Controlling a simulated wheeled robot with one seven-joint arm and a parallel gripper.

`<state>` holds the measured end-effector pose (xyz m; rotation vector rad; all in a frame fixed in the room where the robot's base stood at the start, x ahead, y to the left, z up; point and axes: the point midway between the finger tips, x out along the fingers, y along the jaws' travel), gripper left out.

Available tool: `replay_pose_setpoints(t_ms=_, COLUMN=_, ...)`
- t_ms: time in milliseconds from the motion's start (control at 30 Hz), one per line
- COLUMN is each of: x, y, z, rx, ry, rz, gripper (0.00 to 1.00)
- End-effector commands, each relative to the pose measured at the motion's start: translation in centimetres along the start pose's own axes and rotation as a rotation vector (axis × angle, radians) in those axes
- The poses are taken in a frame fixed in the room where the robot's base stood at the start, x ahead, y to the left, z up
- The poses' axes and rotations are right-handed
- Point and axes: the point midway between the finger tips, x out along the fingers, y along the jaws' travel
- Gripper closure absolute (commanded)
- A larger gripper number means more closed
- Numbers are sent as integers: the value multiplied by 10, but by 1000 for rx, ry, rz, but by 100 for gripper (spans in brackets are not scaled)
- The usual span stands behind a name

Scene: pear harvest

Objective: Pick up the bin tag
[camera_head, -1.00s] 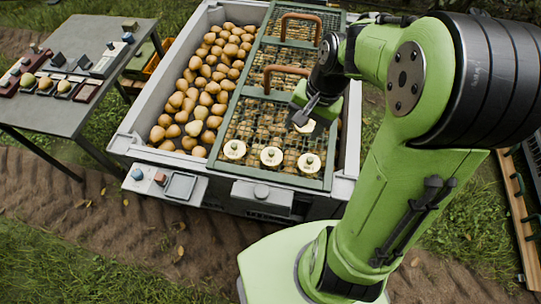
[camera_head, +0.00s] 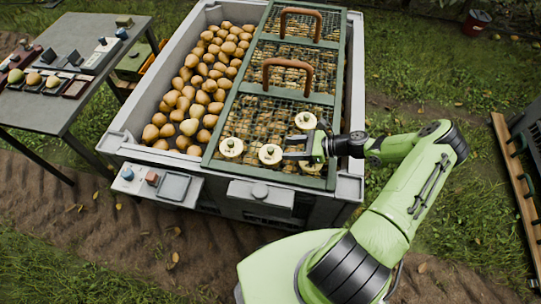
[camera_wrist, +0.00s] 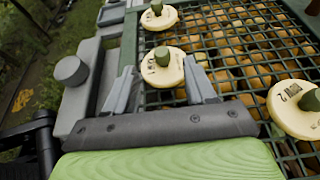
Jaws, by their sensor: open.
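The bin tags are round cream discs with dark green knobs, lying on the mesh lid (camera_head: 262,112). In the head view, one tag (camera_head: 231,147) is at the left of the front row, a middle tag (camera_head: 270,154) is beside it, and another tag (camera_head: 306,120) lies farther back. My gripper is open and empty, pointing left. In the wrist view, its fingertips (camera_wrist: 160,70) flank the middle tag (camera_wrist: 163,67); contact cannot be told. The far-back tag (camera_wrist: 298,105) shows a dark marking.
Pears (camera_head: 195,95) fill the bin's open left part. Brown handles (camera_head: 287,66) arch above the lid. A control shelf (camera_head: 158,186) juts from the bin's front. A table (camera_head: 50,104) with small items stands at left.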

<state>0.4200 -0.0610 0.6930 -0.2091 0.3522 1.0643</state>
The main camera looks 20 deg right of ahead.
Motion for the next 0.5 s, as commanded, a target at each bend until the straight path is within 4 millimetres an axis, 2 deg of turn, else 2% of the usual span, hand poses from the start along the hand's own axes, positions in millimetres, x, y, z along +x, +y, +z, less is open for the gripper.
replay_pose_setpoints(t_ms=33, x=15, y=1, z=-2, rx=-1, ry=-1, rz=4, gripper=45)
replay_pose_setpoints(t_ms=100, x=29, y=1, z=-3, rx=0, ry=1, rz=3, gripper=45)
replay_pose_setpoints(t_ms=367, x=58, y=0, z=-2, rx=-2, ry=1, rz=2, gripper=45)
replay_pose_setpoints(t_ms=500, x=85, y=-1, z=-4, rx=-2, ry=2, rz=6, gripper=45)
